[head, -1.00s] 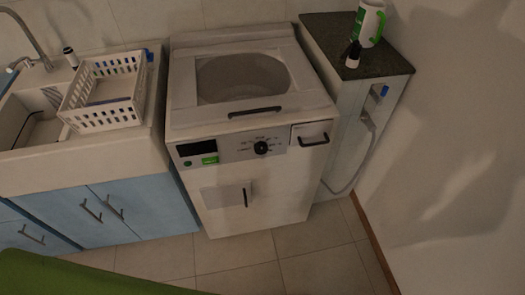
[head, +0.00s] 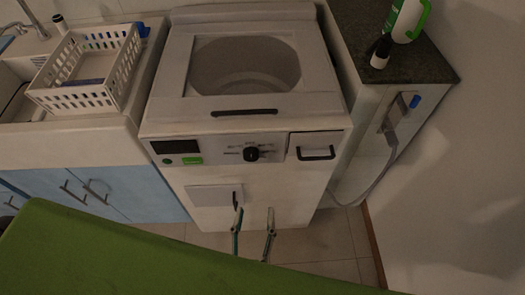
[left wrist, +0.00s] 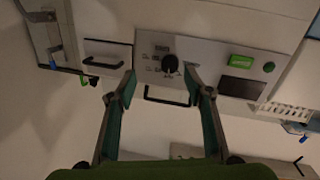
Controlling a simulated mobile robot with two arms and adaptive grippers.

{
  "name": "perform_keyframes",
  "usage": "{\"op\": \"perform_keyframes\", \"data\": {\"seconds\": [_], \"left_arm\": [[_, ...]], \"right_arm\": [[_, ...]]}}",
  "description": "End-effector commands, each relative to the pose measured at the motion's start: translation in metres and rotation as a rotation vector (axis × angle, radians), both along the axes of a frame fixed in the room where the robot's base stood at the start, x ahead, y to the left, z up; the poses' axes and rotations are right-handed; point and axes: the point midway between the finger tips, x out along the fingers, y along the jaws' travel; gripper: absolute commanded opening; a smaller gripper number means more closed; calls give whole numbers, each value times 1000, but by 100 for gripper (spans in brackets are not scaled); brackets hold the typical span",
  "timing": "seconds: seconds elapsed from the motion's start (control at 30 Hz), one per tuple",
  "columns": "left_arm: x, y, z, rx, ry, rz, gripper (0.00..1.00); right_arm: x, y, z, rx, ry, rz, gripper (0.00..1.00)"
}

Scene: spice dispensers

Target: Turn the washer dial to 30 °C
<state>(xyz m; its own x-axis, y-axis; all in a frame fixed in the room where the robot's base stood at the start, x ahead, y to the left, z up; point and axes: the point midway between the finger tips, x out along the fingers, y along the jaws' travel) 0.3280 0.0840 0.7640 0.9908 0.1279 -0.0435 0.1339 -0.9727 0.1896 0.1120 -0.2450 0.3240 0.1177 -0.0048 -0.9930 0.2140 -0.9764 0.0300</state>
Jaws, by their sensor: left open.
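The white washer (head: 165,120) stands in the middle of the head view. Its round black dial (head: 251,154) sits on the grey front panel, with small labels around it too small to read. The dial also shows in the left wrist view (left wrist: 169,64). My left gripper (head: 254,210) is open and empty, below the dial in front of the washer's lower front. In the left wrist view its two fingertips (left wrist: 159,75) appear on either side of the dial; I see no contact. My right gripper is in neither view.
The panel has a dark display (head: 174,147), a green label (head: 192,161) and a drawer handle (head: 316,153). A lower front handle (head: 236,198) is close to my left gripper. A dish rack (head: 125,85) is at left, a dark counter (head: 425,68) with a bottle (head: 405,20) at right.

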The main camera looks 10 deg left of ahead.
Motion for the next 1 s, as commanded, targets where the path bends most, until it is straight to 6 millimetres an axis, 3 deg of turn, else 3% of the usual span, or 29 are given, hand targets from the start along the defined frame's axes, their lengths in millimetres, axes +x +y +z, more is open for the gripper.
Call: {"op": "perform_keyframes", "data": {"seconds": [0.1,0.27,0.47,0.7,1.0], "left_arm": [[-3,13,22,-21,-37,76,47],[6,19,29,-23,-47,96,47],[42,26,31,-23,-51,94,47],[92,37,30,-21,-50,92,47],[128,46,27,-22,-46,92,47]], "right_arm": [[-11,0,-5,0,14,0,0],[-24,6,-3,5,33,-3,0],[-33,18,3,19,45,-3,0],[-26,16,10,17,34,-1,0],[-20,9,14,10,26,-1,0]]}}
